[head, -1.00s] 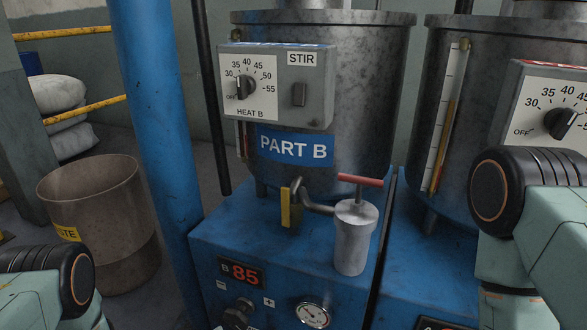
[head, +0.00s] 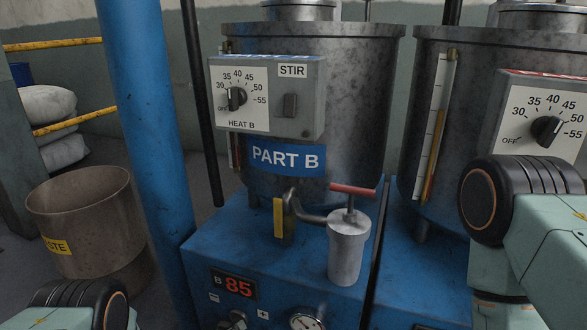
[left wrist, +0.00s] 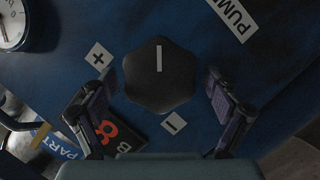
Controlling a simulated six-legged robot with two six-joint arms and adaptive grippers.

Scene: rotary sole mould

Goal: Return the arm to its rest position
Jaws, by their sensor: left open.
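My left gripper (left wrist: 160,80) is open in the left wrist view, one finger on each side of a dark six-sided knob (left wrist: 160,85) with a pale line. The fingers look apart from the knob; how far off it they are, I cannot tell. The knob lies between a plus label (left wrist: 98,56) and a minus label (left wrist: 174,123). In the head view my left arm (head: 85,305) shows only as a joint at the bottom left, with its gripper out of frame. My right arm (head: 515,215) is at the right edge, its gripper out of view.
The blue cabinet (head: 228,243) carries a red-handled metal cylinder (head: 347,250) and the PART B tank (head: 345,100) with its control box (head: 300,125). A blue post (head: 150,130) and a waste bin (head: 85,220) stand left. Another tank (head: 475,90) stands right.

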